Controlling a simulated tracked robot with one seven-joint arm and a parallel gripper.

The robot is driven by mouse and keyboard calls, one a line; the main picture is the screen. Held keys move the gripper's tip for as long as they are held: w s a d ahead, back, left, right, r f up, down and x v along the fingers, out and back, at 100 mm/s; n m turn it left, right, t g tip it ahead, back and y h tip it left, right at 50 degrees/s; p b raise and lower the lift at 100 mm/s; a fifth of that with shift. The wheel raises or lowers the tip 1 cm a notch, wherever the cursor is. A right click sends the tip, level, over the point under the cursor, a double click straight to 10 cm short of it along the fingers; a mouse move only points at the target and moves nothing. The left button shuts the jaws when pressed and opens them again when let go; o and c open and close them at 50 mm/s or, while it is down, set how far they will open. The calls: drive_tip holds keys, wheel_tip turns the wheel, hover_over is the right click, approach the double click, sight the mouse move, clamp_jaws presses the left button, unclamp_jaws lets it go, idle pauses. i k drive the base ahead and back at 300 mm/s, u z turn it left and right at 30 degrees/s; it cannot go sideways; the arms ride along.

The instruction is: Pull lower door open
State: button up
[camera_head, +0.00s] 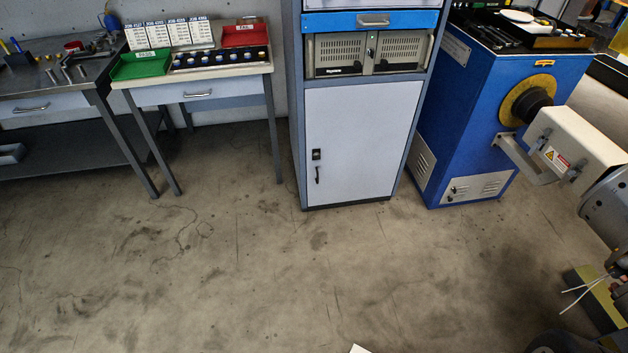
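The lower door (362,140) is the white front panel of the tall grey cabinet (297,95) in the middle of the head view. It looks shut, flush with the frame. A small black lock (316,154) and a dark upright handle (317,174) sit at its left edge, about two thirds of the way down. My gripper is not in view, so I cannot tell its state or how far it is from the handle.
A blue drawer (400,21) and a vented grey unit (340,54) sit above the door. A blue machine (470,120) stands close on the right. A small table (235,92) and workbench (45,107) stand left. The floor (280,270) before the cabinet is clear.

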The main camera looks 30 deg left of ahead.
sight(359, 132)
drive_tip(key=k, duration=0.8)
drive_tip(key=u, duration=0.75)
drive_tip(key=i, duration=1.5)
